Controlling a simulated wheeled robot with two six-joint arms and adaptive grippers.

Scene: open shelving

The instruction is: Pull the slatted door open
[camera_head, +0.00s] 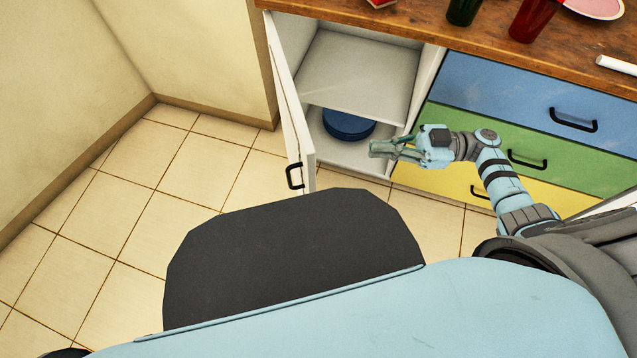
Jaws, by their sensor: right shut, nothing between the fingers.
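The white door (296,125) of the cabinet stands swung open toward me, on the left of the opening. I see it nearly edge-on, so its slats do not show clearly. Its black handle (294,176) is near the lower free end. My right gripper (376,149) is shut and empty, in front of the right part of the opening. It is to the right of the door and apart from both door and handle. My left gripper is not in view.
Inside the cabinet are a shelf (360,75) and a round blue object (348,125). Blue, green and yellow drawers (500,85) with black handles are to the right. A wooden countertop (440,40) holds cups and a plate. Tiled floor (180,190) to the left is clear.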

